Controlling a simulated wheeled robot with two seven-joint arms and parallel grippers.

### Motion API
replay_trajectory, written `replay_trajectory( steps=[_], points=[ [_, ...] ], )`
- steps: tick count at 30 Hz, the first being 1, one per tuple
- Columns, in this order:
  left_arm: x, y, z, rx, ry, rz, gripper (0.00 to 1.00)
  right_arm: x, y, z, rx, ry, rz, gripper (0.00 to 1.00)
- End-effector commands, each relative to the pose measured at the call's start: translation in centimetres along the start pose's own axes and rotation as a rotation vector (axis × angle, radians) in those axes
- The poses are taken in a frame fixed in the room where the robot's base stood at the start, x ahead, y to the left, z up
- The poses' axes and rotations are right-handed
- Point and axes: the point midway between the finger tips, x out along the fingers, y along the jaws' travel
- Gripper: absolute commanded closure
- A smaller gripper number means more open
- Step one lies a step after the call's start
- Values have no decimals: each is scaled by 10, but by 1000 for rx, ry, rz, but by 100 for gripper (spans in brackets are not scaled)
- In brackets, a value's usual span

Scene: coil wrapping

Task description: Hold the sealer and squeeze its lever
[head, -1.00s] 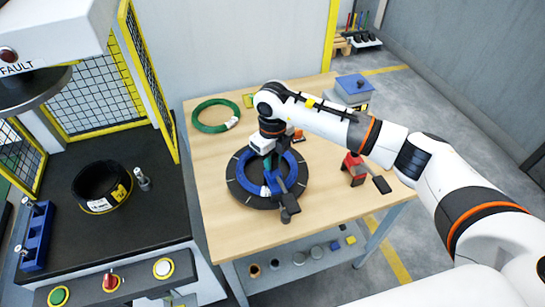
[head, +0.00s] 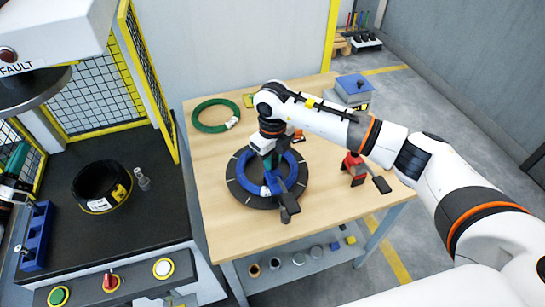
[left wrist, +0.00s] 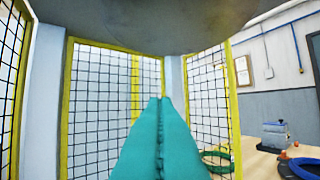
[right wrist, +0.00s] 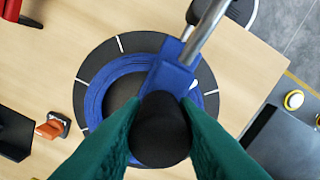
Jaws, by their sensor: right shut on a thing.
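A blue tool with a dark round grip and a metal lever (right wrist: 207,28), seemingly the sealer, stands over the blue coil (right wrist: 110,88). My right gripper (right wrist: 160,118) is shut on its dark grip; in the head view the tool (head: 283,187) is over the coil's front right side. The coil lies on a black round turntable (head: 240,198). Whether the tool touches the coil is hard to tell. My left gripper (head: 22,148) is at the head view's left edge, over the black bench. In the left wrist view its teal fingers (left wrist: 160,102) are together, with nothing seen between them.
A red tool (head: 354,166) with a black lever stands right of the turntable. A green coil (head: 212,114) lies behind it. The black bench (head: 130,222) holds a black coil (head: 100,187) and a blue rack (head: 35,238). A grey disc (left wrist: 150,25) hangs above my left gripper.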

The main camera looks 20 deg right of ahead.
Motion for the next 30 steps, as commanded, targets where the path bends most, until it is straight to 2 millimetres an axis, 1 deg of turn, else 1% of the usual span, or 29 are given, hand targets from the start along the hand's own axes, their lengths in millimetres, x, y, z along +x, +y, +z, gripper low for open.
replay_trajectory(
  steps=[1, 2, 3, 5, 6, 8, 9, 11, 12, 14, 15, 20, 21, 23, 24, 29, 30],
  points=[
    [20, -18, 8, -5, -27, -68, 100, 8, -2, 5, -3, -18, -4, 100],
    [30, -28, 12, -11, -38, -104, 100, 8, -2, 5, -3, -18, -4, 100],
    [44, -42, 16, -16, -54, -154, 100, 8, -2, 5, -3, -18, -4, 100],
    [63, -65, 21, -18, -72, -222, 100, 8, -2, 5, -3, -18, -4, 100],
    [77, -80, 22, -16, -82, -263, 100, 8, -2, 5, -3, -18, -4, 100],
    [96, -104, 25, -8, -96, -320, 100, 8, -2, 5, -3, -18, -4, 100],
    [108, -120, 25, -1, -104, -355, 100, 8, -2, 5, -3, -18, -4, 100],
    [126, -143, 28, 16, -117, -406, 100, 8, -2, 5, -3, -18, -4, 100],
    [138, -159, 30, 28, -127, -438, 100, 8, -2, 5, -3, -18, -4, 100],
    [155, -184, 34, 48, -142, -489, 100, 8, -2, 5, -3, -18, -4, 100],
    [165, -200, 37, 63, -152, -522, 100, 8, -2, 5, -3, -18, -4, 100],
    [203, -269, 54, 129, -202, -657, 100, 8, -2, 5, -3, -18, -4, 100],
    [212, -286, 60, 149, -217, -690, 100, 8, -2, 5, -3, -18, -4, 100],
    [223, -313, 68, 179, -240, -740, 100, 8, -2, 5, -3, -18, -4, 100],
    [230, -330, 74, 201, -256, -772, 100, 8, -2, 5, -3, -18, -4, 100],
    [252, -402, 102, 295, -327, -901, 100, 8, -2, 5, -3, -18, -4, 100],
    [256, -421, 109, 320, -347, -933, 100, 8, -2, 5, -3, -18, -4, 100]
  ],
)
